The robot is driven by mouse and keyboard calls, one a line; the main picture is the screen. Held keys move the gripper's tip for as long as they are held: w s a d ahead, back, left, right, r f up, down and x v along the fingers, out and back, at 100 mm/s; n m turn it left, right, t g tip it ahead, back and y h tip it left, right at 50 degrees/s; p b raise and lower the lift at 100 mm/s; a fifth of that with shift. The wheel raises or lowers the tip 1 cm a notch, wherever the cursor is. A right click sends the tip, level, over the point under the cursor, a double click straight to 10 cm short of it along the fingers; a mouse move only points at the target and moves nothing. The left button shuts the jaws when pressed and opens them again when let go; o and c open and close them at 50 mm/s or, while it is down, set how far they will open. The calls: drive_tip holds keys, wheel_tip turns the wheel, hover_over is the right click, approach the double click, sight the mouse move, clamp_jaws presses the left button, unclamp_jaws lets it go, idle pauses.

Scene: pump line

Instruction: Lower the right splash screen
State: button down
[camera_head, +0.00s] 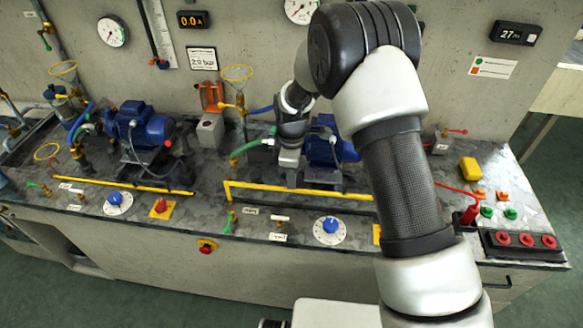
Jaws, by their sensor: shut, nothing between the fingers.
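The right splash screen shows as a yellow-edged bar (300,191) in front of the right blue pump (322,148). Its left end has a short yellow upright, and its right end is hidden behind my arm. Any clear pane is too faint to make out. My gripper (289,182) points down just behind the bar and beside the left end of the right pump. It is shut and holds nothing. I cannot tell whether it touches the bar.
A similar yellow bar (120,185) lies before the left blue pump (140,125). Valves, green and blue hoses and an orange-topped unit (211,97) stand around my gripper. Blue dials (330,226) and a red button panel (522,241) line the front edge. My arm hides the bench's right middle.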

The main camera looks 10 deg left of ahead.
sight(292, 191)
drive_tip(key=shift+f, duration=0.3)
wheel_tip(292, 191, down, 5)
drive_tip(key=b, duration=0.3)
drive_tip(key=shift+r, duration=0.2)
